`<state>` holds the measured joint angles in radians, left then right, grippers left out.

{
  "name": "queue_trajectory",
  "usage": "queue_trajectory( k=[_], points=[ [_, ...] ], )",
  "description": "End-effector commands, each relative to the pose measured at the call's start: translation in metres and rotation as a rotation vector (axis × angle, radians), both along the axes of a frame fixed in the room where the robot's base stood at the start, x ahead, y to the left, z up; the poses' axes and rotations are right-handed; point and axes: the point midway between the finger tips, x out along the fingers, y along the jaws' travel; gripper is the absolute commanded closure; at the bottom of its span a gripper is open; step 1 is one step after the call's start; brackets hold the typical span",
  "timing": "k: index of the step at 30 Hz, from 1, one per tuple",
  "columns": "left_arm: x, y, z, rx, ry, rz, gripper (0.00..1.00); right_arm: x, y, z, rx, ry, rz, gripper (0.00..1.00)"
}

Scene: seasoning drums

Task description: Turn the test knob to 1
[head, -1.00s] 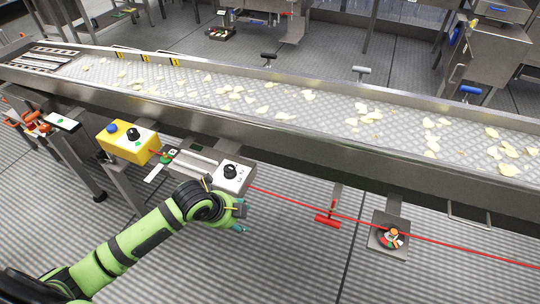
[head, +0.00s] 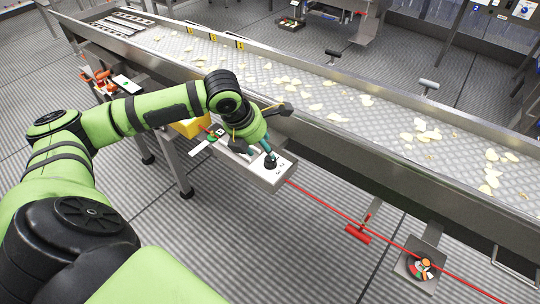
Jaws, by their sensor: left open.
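A black knob (head: 270,163) sits on the white top of a grey control box (head: 276,177) beside the conveyor, right of the picture's middle-left. Small lettering by the knob is too small to read, so I cannot tell its setting. My left gripper (head: 268,151) reaches in from the upper left, teal fingertips pointing down at the knob. It is open, with its fingertips at the knob. I cannot tell whether they touch it, since the fingers cover part of it. My right gripper is not in view.
The conveyor (head: 330,110) with scattered chips runs behind the box. A yellow box (head: 190,127) is mostly hidden by my arm. A red pull cord (head: 330,208) runs right from the control box, past a red handle (head: 358,234). The floor in front is clear.

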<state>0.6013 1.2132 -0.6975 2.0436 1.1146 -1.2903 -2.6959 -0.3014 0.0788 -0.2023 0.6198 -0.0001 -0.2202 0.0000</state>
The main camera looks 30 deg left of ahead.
Motion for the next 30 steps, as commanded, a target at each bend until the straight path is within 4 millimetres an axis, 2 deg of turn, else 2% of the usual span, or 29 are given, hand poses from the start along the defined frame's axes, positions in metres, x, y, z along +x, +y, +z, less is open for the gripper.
queue_trajectory(
  k=[12, 17, 24, 25, 28, 30],
  points=[
    [0.020, -0.007, -0.054, -0.001, 0.002, -0.003, 0.47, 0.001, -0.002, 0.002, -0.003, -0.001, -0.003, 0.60],
    [0.024, -0.007, -0.062, 0.001, 0.000, -0.002, 0.47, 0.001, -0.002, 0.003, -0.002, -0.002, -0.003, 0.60],
    [0.025, -0.007, -0.063, 0.001, 0.000, -0.003, 0.47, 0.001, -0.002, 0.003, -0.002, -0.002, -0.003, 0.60],
    [0.025, -0.007, -0.063, 0.001, 0.000, -0.003, 0.55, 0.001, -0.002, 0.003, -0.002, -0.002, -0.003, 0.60],
    [0.025, -0.007, -0.063, 0.000, -0.001, -0.002, 0.95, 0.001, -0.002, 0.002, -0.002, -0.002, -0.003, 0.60],
    [0.025, -0.008, -0.063, 0.000, -0.002, -0.003, 0.99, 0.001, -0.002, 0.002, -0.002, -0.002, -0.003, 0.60]
  ],
)
